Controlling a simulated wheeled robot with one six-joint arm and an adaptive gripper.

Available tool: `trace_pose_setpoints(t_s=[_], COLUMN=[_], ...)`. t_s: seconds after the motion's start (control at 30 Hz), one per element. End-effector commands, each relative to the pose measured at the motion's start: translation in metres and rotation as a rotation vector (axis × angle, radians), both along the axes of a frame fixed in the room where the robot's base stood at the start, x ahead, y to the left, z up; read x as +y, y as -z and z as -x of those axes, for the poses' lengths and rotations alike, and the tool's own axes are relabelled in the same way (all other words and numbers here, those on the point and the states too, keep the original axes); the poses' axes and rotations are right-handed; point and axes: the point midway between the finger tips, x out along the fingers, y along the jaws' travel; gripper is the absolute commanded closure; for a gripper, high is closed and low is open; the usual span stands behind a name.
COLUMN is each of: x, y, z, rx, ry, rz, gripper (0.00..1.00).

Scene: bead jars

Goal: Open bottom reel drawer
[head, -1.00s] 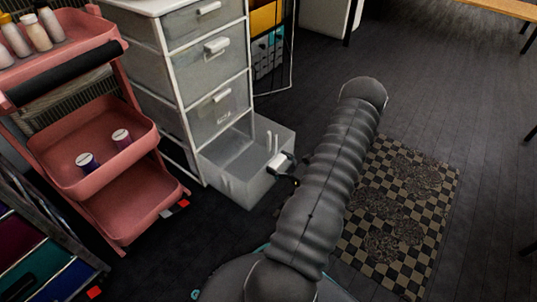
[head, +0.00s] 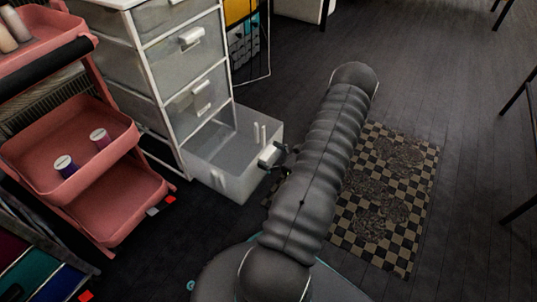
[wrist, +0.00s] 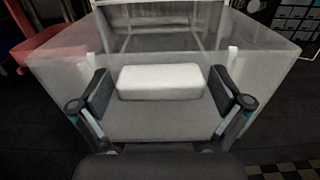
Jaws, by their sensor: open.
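The bottom reel drawer (head: 222,170) is a clear bin pulled far out of the white-framed drawer tower (head: 176,62). White upright pieces show inside it in the head view. Its white handle (head: 268,155) is on the front face. In the wrist view the drawer (wrist: 255,60) fills the upper middle, and the handle (wrist: 160,82) lies between my fingers. My gripper (wrist: 160,95) is open, one finger on each side of the handle with a gap at both ends. In the head view my gripper (head: 281,156) is small and partly hidden by my arm.
A pink cart (head: 85,175) with two thread spools stands left of the tower. A checkered mat (head: 385,200) lies on the dark floor to the right. A wire rack (head: 250,45) stands behind the tower. Open floor lies to the right.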

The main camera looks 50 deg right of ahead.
Motion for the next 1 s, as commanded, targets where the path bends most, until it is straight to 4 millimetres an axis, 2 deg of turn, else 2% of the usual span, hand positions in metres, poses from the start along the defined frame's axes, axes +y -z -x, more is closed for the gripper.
trace_pose_setpoints(t_s=[0.23,0.7,0.83,1.0], x=[-0.003,-0.016,-0.018,-0.019], y=[0.0,0.0,0.0,0.0], z=[0.012,0.095,0.109,0.118], rx=[0.0,0.0,0.0,0.0], ry=[0.003,0.004,0.002,0.0], rz=[-0.001,0.001,0.0,-0.001], gripper=[0.0,0.0,0.0,0.0])
